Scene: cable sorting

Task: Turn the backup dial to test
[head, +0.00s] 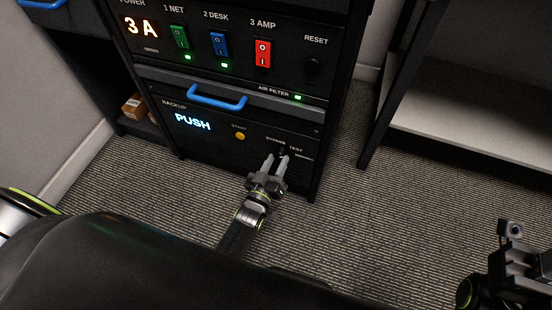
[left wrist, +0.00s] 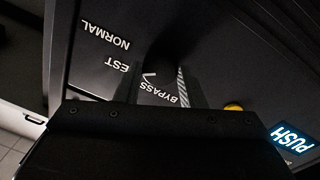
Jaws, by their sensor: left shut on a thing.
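The backup panel (head: 215,150) is the dark lower unit of the rack, with a lit PUSH display (head: 192,121) and a yellow START button (head: 240,136). My left gripper (head: 276,157) is at the panel's right part, its fingers shut on the backup dial. The dial is mostly hidden in the head view; in the left wrist view the dark dial (left wrist: 165,62) shows dimly between the fingers. The labels BYPASS, TEST and NORMAL stand around it. A white mark shows near BYPASS and TEST, but the dial's setting cannot be told. My right gripper (head: 520,275) is at the lower right, partly cut off.
Above are a blue handle (head: 215,101), a green switch (head: 179,37), a blue switch (head: 218,44), a red switch (head: 262,54) and a RESET knob (head: 313,68). A pale shelf (head: 460,140) stands at right. Carpet (head: 380,220) lies open between.

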